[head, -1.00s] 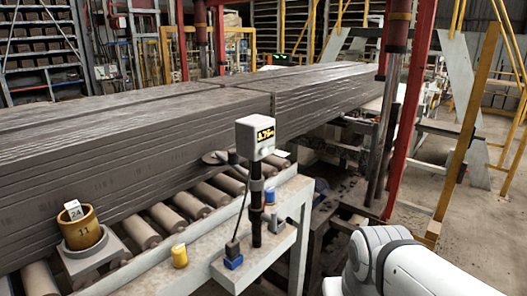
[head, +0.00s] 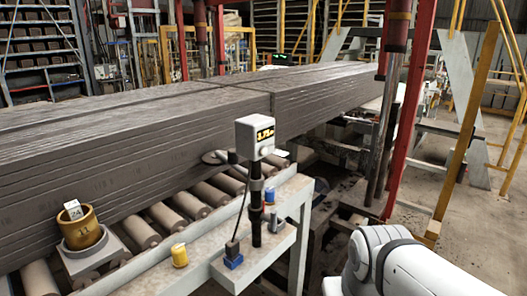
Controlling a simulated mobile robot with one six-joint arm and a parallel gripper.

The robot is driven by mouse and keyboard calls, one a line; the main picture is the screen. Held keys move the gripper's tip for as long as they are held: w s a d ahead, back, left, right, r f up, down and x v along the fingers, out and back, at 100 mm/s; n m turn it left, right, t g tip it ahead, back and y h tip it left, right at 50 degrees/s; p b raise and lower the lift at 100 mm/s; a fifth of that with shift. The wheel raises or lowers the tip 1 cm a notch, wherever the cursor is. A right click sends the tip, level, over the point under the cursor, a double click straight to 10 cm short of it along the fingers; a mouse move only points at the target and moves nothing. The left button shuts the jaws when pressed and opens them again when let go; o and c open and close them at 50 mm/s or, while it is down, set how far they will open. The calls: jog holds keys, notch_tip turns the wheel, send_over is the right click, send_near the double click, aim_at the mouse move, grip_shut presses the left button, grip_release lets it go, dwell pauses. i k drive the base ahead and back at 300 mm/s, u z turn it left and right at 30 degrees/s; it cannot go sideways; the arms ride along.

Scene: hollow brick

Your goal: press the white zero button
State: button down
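The digits are too small to read surely. My white arm shows at the lower right, to the right of the post; my gripper is out of view.
Rollers (head: 168,217) and long stacked grey slabs (head: 150,130) lie behind. A red upright (head: 407,110) stands right.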

aim_at(264, 150)
jog(key=u, duration=0.25)
jog(key=k, duration=1.5)
jog(key=z, duration=0.3)
jog(key=i, duration=1)
jog(key=z, duration=0.05)
